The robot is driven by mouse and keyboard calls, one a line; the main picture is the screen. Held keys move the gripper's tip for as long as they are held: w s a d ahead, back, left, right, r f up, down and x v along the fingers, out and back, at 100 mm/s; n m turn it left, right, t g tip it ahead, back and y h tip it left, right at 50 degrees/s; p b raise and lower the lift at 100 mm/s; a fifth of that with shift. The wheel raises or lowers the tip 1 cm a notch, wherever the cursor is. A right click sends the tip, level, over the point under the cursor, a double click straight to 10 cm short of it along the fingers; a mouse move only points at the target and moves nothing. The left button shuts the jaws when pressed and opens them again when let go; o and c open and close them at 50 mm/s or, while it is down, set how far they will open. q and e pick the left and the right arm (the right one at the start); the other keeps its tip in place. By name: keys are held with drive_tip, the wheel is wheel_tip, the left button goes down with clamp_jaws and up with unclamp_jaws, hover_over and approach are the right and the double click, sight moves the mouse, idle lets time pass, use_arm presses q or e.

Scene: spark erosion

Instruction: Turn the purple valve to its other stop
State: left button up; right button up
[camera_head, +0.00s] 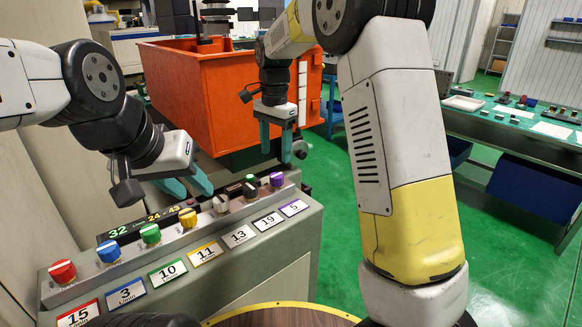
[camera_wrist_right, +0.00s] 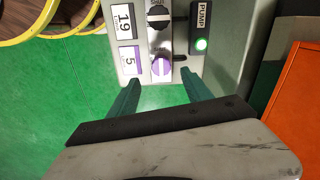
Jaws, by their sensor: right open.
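The purple valve (camera_head: 276,180) is a round knob at the far right end of the sloped control panel, above the label 5. It also shows in the right wrist view (camera_wrist_right: 161,67), with a pale mark on its face. My right gripper (camera_head: 277,145) is above the purple valve, pointing down, its teal fingers apart and empty. In the right wrist view its fingertips (camera_wrist_right: 160,80) lie on either side of the knob's near edge, apart from it. My left gripper (camera_head: 188,188) hangs over the middle of the panel behind the yellow knob, fingers apart and empty.
A black knob (camera_head: 250,191) sits just left of the purple valve. Red (camera_head: 62,271), blue, green, yellow (camera_head: 187,218) and grey knobs continue leftward. A PUMP plate (camera_wrist_right: 201,14) with a lit green button (camera_wrist_right: 201,45) is beside the valve. An orange tank (camera_head: 200,90) stands behind.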

sight(276, 175)
drive_tip(key=shift+w+f, duration=0.2)
drive_tip(key=shift+f, duration=0.45)
wheel_tip(276, 175, down, 7)
drive_tip(key=shift+r, duration=0.1)
clamp_jaws()
